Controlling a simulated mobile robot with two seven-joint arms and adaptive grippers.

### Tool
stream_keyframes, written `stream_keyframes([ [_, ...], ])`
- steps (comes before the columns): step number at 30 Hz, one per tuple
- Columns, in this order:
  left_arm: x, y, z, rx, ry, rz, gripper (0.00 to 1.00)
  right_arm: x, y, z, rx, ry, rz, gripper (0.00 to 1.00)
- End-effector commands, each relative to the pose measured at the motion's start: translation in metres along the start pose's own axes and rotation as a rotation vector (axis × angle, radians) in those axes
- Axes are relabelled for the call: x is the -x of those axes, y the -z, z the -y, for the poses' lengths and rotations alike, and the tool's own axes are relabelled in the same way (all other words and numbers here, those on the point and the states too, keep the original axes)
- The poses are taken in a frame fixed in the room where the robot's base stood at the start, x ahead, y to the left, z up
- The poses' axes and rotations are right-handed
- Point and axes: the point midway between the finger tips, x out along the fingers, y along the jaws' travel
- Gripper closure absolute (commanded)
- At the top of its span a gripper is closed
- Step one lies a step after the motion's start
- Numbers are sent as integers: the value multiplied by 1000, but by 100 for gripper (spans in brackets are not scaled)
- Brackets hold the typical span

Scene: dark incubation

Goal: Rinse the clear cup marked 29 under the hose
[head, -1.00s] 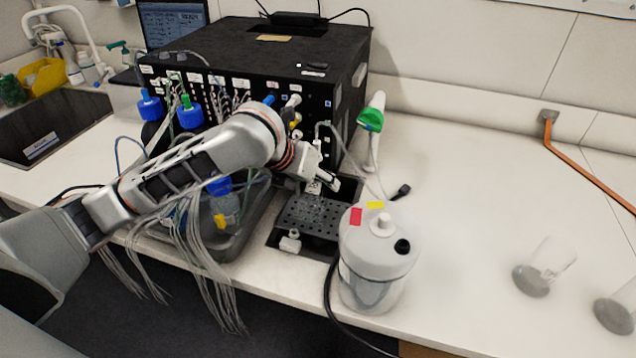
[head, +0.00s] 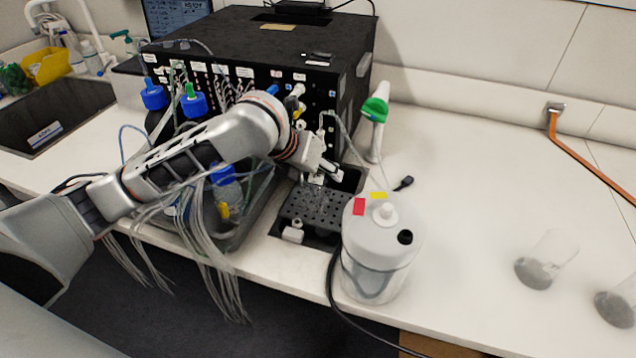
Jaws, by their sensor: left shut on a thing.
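My left gripper (head: 328,172) reaches in front of the black machine, above a perforated dark drip tray (head: 298,212). It is shut on what looks like a clear cup (head: 319,200), faint against the tray; its marking cannot be read. A thin pale hose (head: 345,138) loops from the machine's front, just behind and above the gripper. My right gripper is not in view.
A white canister (head: 378,255) stands close right of the tray. Blue-capped bottles (head: 224,192) and hanging tubes are at the left. The black machine (head: 275,50) fills the back. The counter between canister and cups is clear.

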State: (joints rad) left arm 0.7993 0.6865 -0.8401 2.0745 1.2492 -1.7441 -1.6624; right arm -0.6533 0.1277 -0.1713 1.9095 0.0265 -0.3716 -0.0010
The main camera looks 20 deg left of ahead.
Motion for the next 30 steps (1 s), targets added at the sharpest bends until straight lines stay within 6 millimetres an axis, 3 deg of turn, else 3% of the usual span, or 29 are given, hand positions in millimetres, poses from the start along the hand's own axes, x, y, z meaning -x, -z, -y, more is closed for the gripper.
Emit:
stream_keyframes([
  [30, 73, 76, 16, -3, 0, 1, 79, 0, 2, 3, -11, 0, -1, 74],
])
